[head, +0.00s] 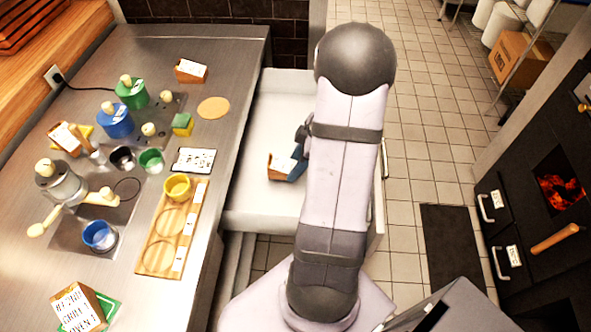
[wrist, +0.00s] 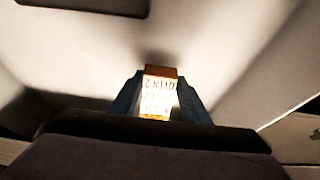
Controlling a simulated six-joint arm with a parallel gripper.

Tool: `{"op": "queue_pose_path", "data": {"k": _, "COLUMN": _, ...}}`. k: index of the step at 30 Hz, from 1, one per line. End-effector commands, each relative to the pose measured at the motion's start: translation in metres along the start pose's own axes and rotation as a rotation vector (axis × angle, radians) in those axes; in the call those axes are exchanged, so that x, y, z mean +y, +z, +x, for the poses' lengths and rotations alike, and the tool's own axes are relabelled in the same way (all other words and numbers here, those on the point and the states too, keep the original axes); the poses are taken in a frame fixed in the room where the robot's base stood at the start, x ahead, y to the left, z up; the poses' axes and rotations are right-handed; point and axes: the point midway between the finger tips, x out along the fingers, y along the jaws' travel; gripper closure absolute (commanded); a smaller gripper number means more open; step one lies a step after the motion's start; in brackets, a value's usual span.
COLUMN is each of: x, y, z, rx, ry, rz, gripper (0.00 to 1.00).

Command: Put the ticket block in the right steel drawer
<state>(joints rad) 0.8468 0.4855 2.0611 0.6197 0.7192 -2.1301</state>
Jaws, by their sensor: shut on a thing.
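The ticket block (head: 279,166), brown with a white printed face, is inside the open pale drawer (head: 262,205) at the right side of the steel counter. My gripper (head: 290,167) is shut on it. In the wrist view the block (wrist: 158,96) stands between my blue fingers (wrist: 160,98), its printed face towards the camera. The pale drawer floor (wrist: 75,50) shows around it. Whether the block touches the floor, I cannot tell. My arm hides the right part of the drawer in the head view.
The steel counter (head: 228,60) to the left carries a phone-like tablet (head: 194,160), a wooden board (head: 158,255), coloured pots, and similar blocks (head: 190,71) (head: 78,305). Tiled floor and a dark oven (head: 545,215) lie to the right. The drawer's left part is clear.

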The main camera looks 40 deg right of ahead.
Motion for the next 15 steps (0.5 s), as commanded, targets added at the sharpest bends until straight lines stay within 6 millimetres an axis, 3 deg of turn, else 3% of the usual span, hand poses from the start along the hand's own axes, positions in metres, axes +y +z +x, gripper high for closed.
{"op": "queue_pose_path", "data": {"k": 7, "x": -0.001, "y": 0.011, "z": 0.026, "rx": 0.000, "ry": -0.004, "rz": 0.002, "gripper": 0.83}}
{"op": "queue_pose_path", "data": {"k": 15, "x": -0.001, "y": 0.012, "z": 0.029, "rx": -0.001, "ry": -0.001, "rz": 0.000, "gripper": 0.83}}
